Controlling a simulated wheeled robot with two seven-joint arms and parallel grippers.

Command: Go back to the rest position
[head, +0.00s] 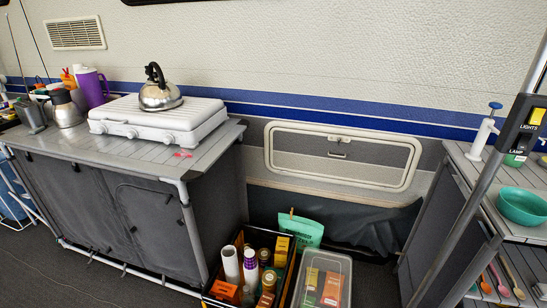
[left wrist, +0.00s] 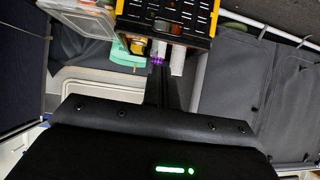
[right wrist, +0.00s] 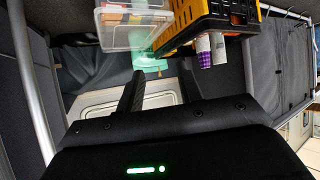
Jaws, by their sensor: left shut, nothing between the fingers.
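Neither of my grippers shows in the head view. In the left wrist view my left gripper (left wrist: 163,76) has its two dark fingers together, with nothing between them. In the right wrist view my right gripper (right wrist: 161,76) has its fingers apart, and I see nothing held between them. The wrist views look upside down, with the yellow-and-black crate (left wrist: 165,20) near the top edge. The crate also shows in the right wrist view (right wrist: 215,15), beyond the fingers.
A grey camp cabinet (head: 70,200) carries a white stove (head: 157,122) with a kettle (head: 160,95). On the floor stand a crate (head: 206,297) of groceries and a clear box (head: 341,262). A shelf unit (head: 472,190) with a teal bowl (head: 522,206) stands at right.

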